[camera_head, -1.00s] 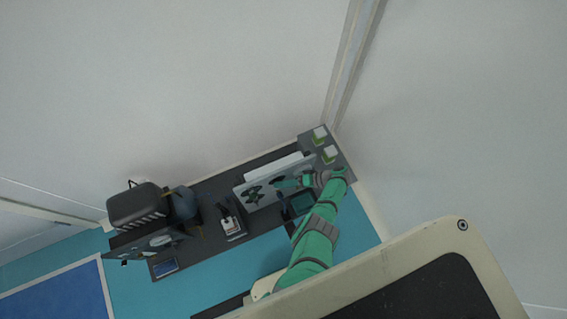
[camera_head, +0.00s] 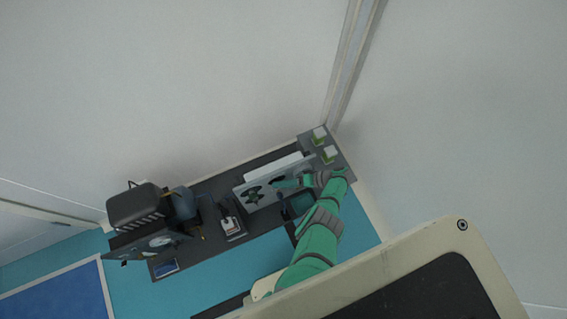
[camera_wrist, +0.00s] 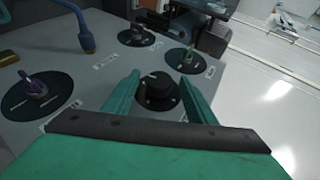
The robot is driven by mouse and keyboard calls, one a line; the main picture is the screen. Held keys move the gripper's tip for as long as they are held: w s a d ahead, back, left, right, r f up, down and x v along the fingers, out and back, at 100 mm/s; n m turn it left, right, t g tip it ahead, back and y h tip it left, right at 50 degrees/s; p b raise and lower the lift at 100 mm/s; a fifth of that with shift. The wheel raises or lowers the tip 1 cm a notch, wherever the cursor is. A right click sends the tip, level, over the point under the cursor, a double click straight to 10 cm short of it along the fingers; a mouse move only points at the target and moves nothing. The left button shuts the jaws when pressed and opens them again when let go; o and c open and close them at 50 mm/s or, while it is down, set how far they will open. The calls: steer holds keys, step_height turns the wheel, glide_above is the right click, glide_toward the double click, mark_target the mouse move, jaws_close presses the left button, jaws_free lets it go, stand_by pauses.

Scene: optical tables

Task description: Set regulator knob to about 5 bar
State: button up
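A black round knob (camera_wrist: 156,90) with a small light mark on top stands on a grey panel (camera_wrist: 95,80) in the wrist view. My gripper (camera_wrist: 160,77) is open, with one green finger on each side of this knob. The fingers look slightly apart from it, though contact low down cannot be told. The labels are too small to read, so I cannot tell a bar value.
A purple-topped knob (camera_wrist: 34,86) on a black disc is to the left. Two smaller knobs on discs (camera_wrist: 137,37) (camera_wrist: 183,60) lie beyond. A blue hose (camera_wrist: 86,38) rises at the panel's far left. A dark monitor-like box (camera_head: 137,205) stands at the bench's left end.

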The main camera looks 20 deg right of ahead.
steer(key=v, duration=1.1)
steer(key=shift+a+f, duration=0.1)
